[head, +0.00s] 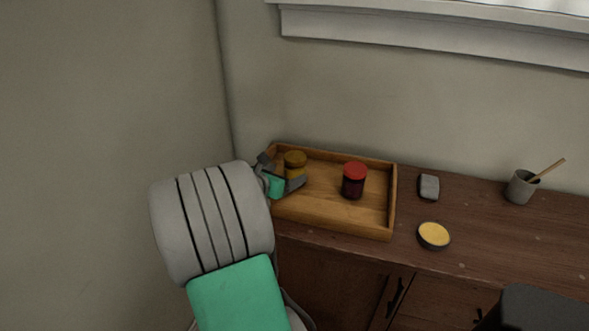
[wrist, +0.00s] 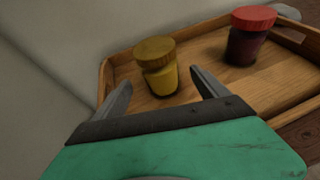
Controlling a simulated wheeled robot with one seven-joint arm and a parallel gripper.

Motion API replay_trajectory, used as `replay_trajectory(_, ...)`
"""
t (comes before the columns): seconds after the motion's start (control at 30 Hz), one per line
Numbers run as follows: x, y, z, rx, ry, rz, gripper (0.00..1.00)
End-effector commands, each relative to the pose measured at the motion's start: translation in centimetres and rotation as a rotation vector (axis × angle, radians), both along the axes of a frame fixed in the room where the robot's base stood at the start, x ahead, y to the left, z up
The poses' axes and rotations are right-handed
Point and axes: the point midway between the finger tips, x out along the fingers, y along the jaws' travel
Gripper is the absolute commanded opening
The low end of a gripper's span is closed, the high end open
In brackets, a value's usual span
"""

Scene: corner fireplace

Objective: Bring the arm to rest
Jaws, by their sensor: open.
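My gripper (wrist: 163,92) is open, with its two grey fingers apart at the left end of the wooden tray. In the head view my gripper (head: 282,176) is partly hidden by my own arm. A yellow jar (wrist: 160,77) with a mustard lid stands upright in the tray, beyond and between the fingertips in the wrist view. A gap shows between the jar and the fingers there. The yellow jar also shows in the head view (head: 295,162), close to the fingers.
The wooden tray (head: 345,217) sits on a dark wooden cabinet (head: 480,236) in the corner. A dark red jar (head: 353,182) with a red lid stands in it. To its right are a grey block (head: 429,187), a round yellow-topped tin (head: 433,236) and a grey cup (head: 520,188) holding a stick.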

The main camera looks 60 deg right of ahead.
Motion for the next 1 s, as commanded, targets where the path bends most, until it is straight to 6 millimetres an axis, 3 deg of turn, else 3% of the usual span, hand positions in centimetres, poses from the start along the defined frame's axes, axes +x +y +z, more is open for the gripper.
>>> replay_trajectory(0.1, 0.3, 2.0, 0.9, 0.001, 0.001, 0.004, 0.84)
replay_trajectory(0.2, 0.2, 2.7, 1.1, 0.0, 0.0, 0.001, 0.84)
replay_trajectory(0.63, 0.2, 2.8, 1.5, 0.0, 0.0, -0.001, 0.84)
replay_trajectory(0.9, 0.2, 2.8, 7.0, 0.0, 0.0, -0.001, 0.84)
replay_trajectory(1.0, 0.2, 2.8, 8.2, 0.0, 0.0, -0.001, 0.84)
